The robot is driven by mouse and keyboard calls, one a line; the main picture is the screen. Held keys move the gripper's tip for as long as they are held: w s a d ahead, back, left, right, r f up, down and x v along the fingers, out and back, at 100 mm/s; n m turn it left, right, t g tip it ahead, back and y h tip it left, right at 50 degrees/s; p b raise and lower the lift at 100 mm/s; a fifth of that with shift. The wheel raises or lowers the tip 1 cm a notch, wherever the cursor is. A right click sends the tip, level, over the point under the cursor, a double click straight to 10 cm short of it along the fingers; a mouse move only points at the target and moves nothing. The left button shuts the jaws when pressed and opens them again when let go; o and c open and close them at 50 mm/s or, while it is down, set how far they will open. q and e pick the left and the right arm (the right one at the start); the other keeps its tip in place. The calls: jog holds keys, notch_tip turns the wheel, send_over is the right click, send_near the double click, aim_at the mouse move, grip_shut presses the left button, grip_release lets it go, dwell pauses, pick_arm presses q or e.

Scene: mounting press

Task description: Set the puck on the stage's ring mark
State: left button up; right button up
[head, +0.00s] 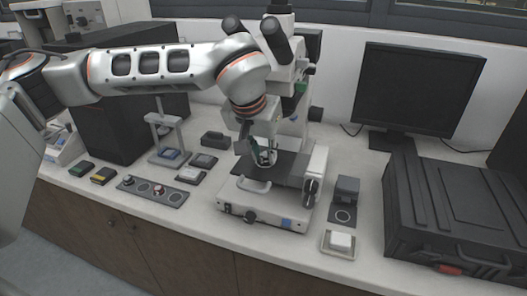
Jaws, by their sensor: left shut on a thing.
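My left gripper (262,155) reaches down in front of the microscope, close above its dark stage (290,168). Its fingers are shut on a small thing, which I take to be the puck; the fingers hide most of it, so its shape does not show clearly. The ring mark on the stage cannot be made out from here. Whether the held thing touches the stage cannot be told. My right gripper is not in the picture.
The microscope's white base (262,212) stands mid-bench. A grey strip with round places (172,198) and a small press (182,140) are to the left. A white block in a tray (340,241), a black case (455,205) and a monitor (415,88) are to the right.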

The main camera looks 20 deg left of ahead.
pick_arm(q)
jog(key=o, duration=0.9)
jog(key=shift+f, duration=0.1)
jog(key=shift+r, duration=0.4)
jog(key=v, duration=1.1)
jog(key=shift+s+r, duration=0.25)
